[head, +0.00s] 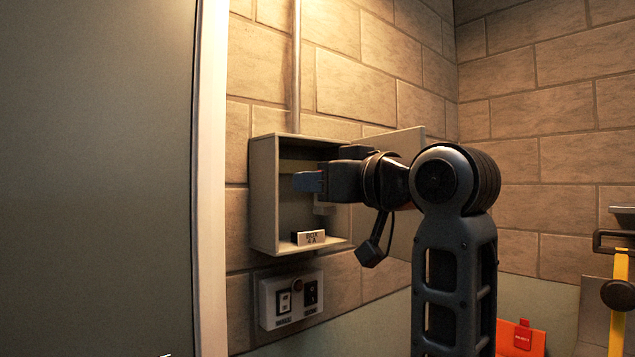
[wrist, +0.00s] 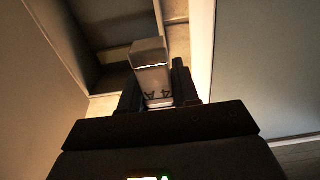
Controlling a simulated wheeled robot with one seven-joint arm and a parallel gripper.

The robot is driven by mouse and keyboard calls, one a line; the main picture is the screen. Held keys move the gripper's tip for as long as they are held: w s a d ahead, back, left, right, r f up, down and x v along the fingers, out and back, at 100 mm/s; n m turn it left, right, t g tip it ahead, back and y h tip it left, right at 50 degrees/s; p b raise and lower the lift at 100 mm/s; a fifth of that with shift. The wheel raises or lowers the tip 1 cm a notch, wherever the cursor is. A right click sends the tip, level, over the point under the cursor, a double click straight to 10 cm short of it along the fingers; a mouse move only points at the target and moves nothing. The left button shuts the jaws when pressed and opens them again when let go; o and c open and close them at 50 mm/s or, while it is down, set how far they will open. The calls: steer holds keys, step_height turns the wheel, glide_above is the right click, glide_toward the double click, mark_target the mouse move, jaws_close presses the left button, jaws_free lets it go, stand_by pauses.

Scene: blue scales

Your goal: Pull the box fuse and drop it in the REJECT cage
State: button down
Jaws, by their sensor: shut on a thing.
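A grey wall box (head: 262,195) stands open, its door (head: 405,150) swung out to the right. My gripper (head: 309,181) reaches in from the right, with its fingertips at the box's opening. In the wrist view, my gripper (wrist: 157,88) is shut on a pale block-shaped fuse (wrist: 151,78) with dark lettering. The fuse is hardly visible in the head view, and I cannot tell whether it still touches its holder. A small plate marked BOX (head: 310,238) sits at the box's lower edge. The orange REJECT cage (head: 508,338) with a red tag is at the lower right, partly cut off.
A conduit (head: 295,70) runs up the wall. A large grey panel (head: 95,180) fills the left. A yellow post with a black handle (head: 619,290) is at the right edge.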

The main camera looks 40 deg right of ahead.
steer(key=s, duration=0.5)
steer(key=shift+s+d+f, duration=0.1)
steer(key=shift+s+f, duration=0.05)
steer(key=shift+s, duration=0.1)
stand_by(0.4)
steer(key=s+b, duration=0.1)
steer(key=b, duration=0.4)
steer(key=shift+s+b, duration=0.35)
steer(key=shift+b, duration=0.05)
steer(key=shift+s+d+b, duration=0.1)
steer(key=shift+s+b, duration=2.75)
steer(key=shift+s, duration=0.05)
